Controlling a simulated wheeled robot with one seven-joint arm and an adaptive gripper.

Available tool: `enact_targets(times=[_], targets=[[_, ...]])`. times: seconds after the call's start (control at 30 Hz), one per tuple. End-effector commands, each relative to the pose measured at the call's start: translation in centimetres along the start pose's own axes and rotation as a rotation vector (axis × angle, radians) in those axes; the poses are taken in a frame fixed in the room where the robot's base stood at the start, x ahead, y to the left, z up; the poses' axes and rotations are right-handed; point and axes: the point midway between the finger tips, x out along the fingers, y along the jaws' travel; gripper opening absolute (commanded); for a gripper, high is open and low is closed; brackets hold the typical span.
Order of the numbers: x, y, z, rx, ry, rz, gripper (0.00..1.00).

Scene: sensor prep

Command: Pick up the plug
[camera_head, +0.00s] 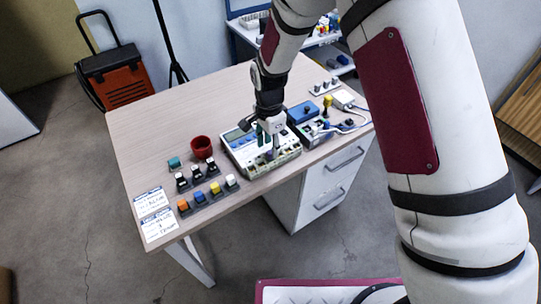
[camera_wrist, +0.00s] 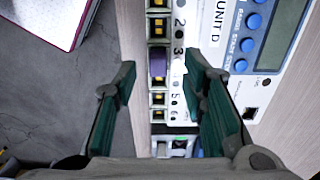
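A purple plug-like block (camera_wrist: 157,66) sits in one of the sockets along the edge of the white Unit D device (camera_wrist: 219,40) in the wrist view. In the head view the device (camera_head: 236,150) stands on the table, and the purple block is too hidden or small to make out. My gripper (camera_head: 266,137) is over the device, pointing down. In the wrist view my gripper (camera_wrist: 159,66) is open, with one green-padded finger on each side of the purple block. I see gaps between the fingers and the block. Whether the fingertips reach its height I cannot tell.
Coloured plugs stand in a rack (camera_head: 212,196) at the table's front left. The table's (camera_head: 150,119) back left is clear.

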Motion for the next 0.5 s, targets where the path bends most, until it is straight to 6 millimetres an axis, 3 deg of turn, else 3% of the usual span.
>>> enact_targets(times=[0.23, 0.5], targets=[[3.0, 0.3, -0.2, 0.001, 0.0, 0.002, 0.38], [3.5, 0.2, -0.3, 0.0, 0.001, 0.0, 0.38]])
